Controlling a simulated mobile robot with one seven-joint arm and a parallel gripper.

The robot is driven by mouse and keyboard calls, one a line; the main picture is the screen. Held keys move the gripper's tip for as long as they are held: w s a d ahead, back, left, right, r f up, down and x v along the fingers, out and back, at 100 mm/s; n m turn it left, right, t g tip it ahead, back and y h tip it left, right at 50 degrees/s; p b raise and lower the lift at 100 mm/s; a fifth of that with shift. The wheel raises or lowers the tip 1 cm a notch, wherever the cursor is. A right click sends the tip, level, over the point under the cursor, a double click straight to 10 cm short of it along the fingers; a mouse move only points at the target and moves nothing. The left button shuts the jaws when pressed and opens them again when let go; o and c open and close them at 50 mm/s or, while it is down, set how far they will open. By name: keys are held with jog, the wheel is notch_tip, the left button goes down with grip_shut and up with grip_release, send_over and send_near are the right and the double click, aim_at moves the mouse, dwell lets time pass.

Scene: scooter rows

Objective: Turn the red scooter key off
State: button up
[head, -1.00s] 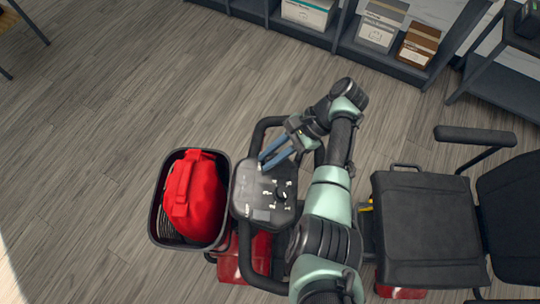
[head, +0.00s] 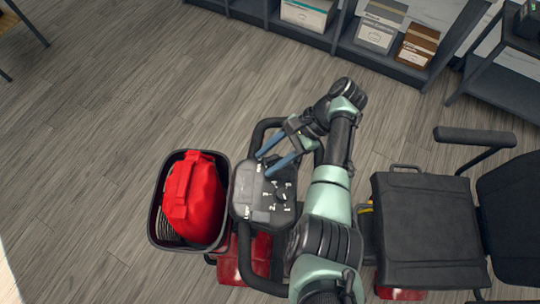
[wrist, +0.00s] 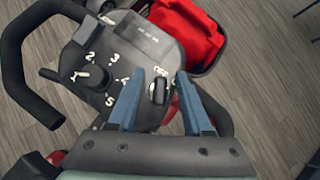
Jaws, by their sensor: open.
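The red scooter (head: 255,255) has a dark control console (head: 262,212) on its tiller, which also shows in the wrist view (wrist: 120,40). My gripper (wrist: 160,76) is open, with one blue finger on each side of the key and a gap to both. In the head view my gripper (head: 264,164) is over the console's far edge, where I cannot make out the key.
A round speed dial (wrist: 98,76) with white numbers is beside the key. A basket (head: 155,225) with a red bag (head: 193,200) hangs at the front. Black handlebars (head: 253,255) loop around the console. The seat (head: 425,225) stands at the right. Floor beyond is clear.

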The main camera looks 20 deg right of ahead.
jog(key=p+v, duration=0.2)
jog(key=v, duration=1.1)
